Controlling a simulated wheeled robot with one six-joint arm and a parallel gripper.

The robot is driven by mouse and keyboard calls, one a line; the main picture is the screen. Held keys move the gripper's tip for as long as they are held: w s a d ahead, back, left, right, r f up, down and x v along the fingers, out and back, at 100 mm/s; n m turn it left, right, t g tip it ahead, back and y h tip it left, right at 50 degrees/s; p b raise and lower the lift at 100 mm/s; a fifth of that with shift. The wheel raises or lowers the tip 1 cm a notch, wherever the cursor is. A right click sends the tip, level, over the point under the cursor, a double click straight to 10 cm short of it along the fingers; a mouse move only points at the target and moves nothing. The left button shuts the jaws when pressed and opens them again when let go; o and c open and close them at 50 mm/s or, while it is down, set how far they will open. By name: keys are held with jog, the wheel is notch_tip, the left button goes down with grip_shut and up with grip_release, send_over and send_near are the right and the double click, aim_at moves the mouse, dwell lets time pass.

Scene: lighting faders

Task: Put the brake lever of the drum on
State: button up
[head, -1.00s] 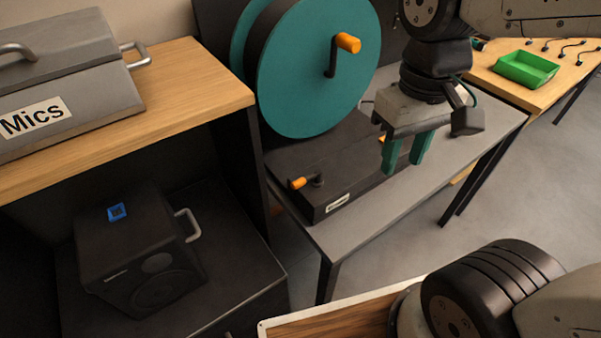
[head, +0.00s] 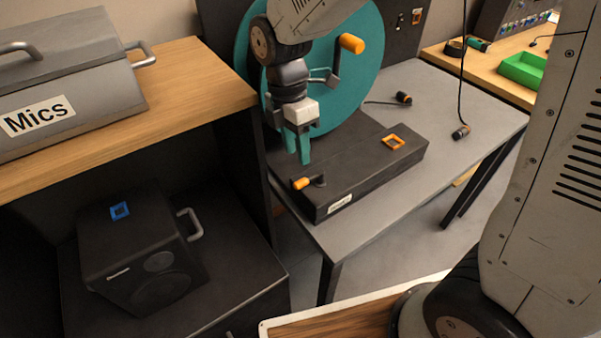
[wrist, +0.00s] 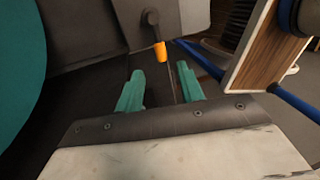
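The drum (head: 349,98) is a large teal disc standing on a dark base box (head: 350,170). A small lever with an orange grip (head: 302,183) sits at the front left of the base, near a white label too small to read; I take it as the brake lever. My gripper (head: 300,152) points down in front of the drum, above and apart from this lever. In the wrist view the orange grip (wrist: 161,51) shows beyond and between the spread green fingers (wrist: 160,84), with nothing between them. My arm hides part of the drum.
A crank with an orange handle (head: 351,43) sticks out from the drum's face. An orange square frame (head: 393,142) is on the base top. A wooden shelf with a Mics case (head: 70,75) stands left.

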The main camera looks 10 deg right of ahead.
aim_at(309, 182)
jog(key=f, duration=0.2)
jog(key=s+f, duration=0.1)
jog(key=f, duration=0.4)
jog(key=shift+s+d, duration=0.2)
jog(key=shift+d, duration=0.05)
jog(key=shift+c, duration=0.4)
grip_shut()
